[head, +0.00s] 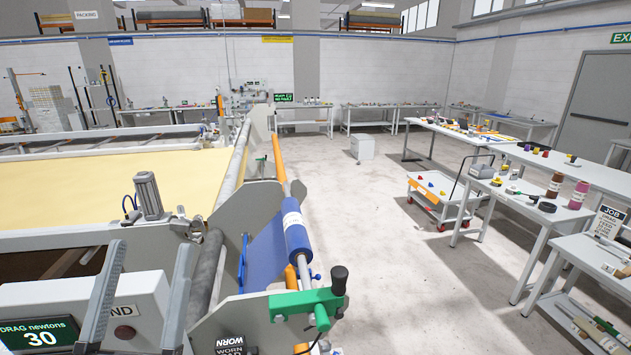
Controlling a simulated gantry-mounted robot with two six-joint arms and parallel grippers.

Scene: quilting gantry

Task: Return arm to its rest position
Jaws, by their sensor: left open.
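My left gripper (152,250) is at the lower left of the head view. Its two grey fingers point up and stand wide apart, with nothing between them. My right gripper does not show. To the right of my left gripper is the end of the quilting machine, with a blue roll (296,228) and a green clamp (300,303) with a black knob.
Yellow fabric (80,190) is spread over the frame at the left. A long grey roller (205,285) runs just right of my left gripper. A white cart (437,190) stands in the aisle, and workbenches (560,166) line the right. The pale floor between is clear.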

